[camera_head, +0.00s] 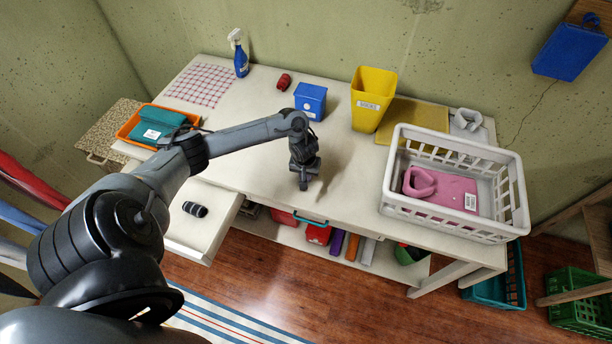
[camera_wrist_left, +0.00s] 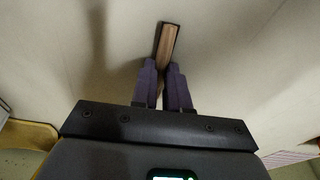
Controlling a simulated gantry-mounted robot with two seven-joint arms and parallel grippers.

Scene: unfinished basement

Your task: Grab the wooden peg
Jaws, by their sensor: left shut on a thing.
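The wooden peg (camera_wrist_left: 167,45) shows in the left wrist view as a short, narrow brown piece with dark edges. Its near end lies between the fingertips of my left gripper (camera_wrist_left: 165,85), which is shut on it. In the head view my left gripper (camera_head: 304,183) points down over the middle of the white table (camera_head: 240,150), near its front edge. The peg cannot be made out there, as the gripper hides it. I cannot tell whether the peg touches the table. My right gripper is not in view.
A white basket (camera_head: 455,222) with pink things stands at right. An open drawer (camera_head: 200,230) juts out at front left. The table between gripper and basket is clear.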

